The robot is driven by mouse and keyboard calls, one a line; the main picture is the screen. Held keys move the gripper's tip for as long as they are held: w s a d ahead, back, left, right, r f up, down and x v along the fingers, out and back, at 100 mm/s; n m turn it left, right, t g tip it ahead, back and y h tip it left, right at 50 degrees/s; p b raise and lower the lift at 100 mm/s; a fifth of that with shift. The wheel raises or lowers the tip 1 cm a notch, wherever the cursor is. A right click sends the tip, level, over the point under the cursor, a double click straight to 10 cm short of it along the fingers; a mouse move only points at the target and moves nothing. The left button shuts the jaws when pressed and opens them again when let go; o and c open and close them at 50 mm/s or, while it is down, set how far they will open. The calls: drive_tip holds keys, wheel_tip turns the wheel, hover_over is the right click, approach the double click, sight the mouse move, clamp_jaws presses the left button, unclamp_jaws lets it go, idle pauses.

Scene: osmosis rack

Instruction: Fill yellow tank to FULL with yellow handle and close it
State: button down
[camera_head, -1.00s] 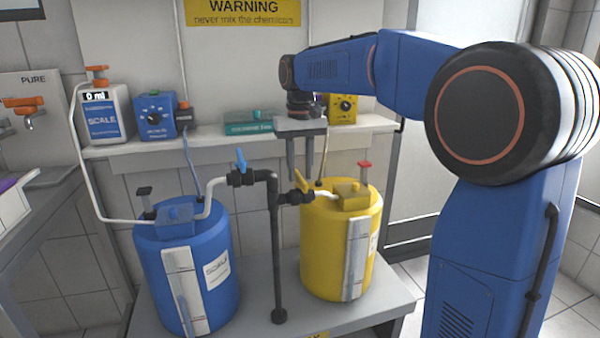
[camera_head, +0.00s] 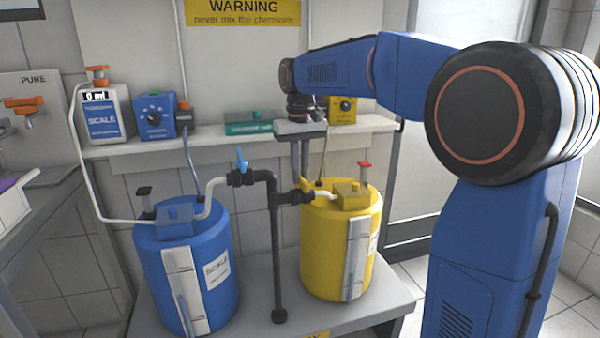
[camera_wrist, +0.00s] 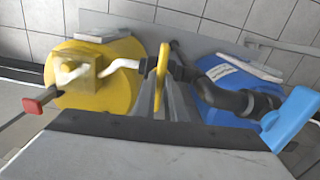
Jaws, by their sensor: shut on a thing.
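The yellow tank (camera_head: 325,265) stands on the right of the low grey stand. It has a white level strip (camera_head: 357,258) down its front, whose reading I cannot make out. The yellow handle (camera_wrist: 161,72) sits on the black pipe valve beside the tank and shows upright in the wrist view. My gripper (camera_head: 302,180) points down over this valve, with its fingers close together. In the wrist view my gripper (camera_wrist: 160,100) is shut on the yellow handle. In the head view the fingers hide most of the handle.
The blue tank (camera_head: 187,265) stands on the left, with a blue handle (camera_head: 241,160) on the black pipe (camera_head: 276,240) between the tanks. A red-topped valve (camera_head: 364,172) rises from the yellow tank. A shelf (camera_head: 215,143) behind holds several devices.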

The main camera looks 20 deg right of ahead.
drive_tip(key=n, duration=0.4)
drive_tip(key=shift+n, duration=0.3)
drive_tip(key=n, duration=0.4)
drive_tip(key=shift+n, duration=0.3)
drive_tip(key=n, duration=0.4)
drive_tip(key=shift+n, duration=2)
drive_tip(key=c, duration=1.8)
unclamp_jaws()
drive_tip(key=shift+r, duration=0.15)
wheel_tip(320, 180, up, 17)
drive_tip(key=shift+r, duration=0.1)
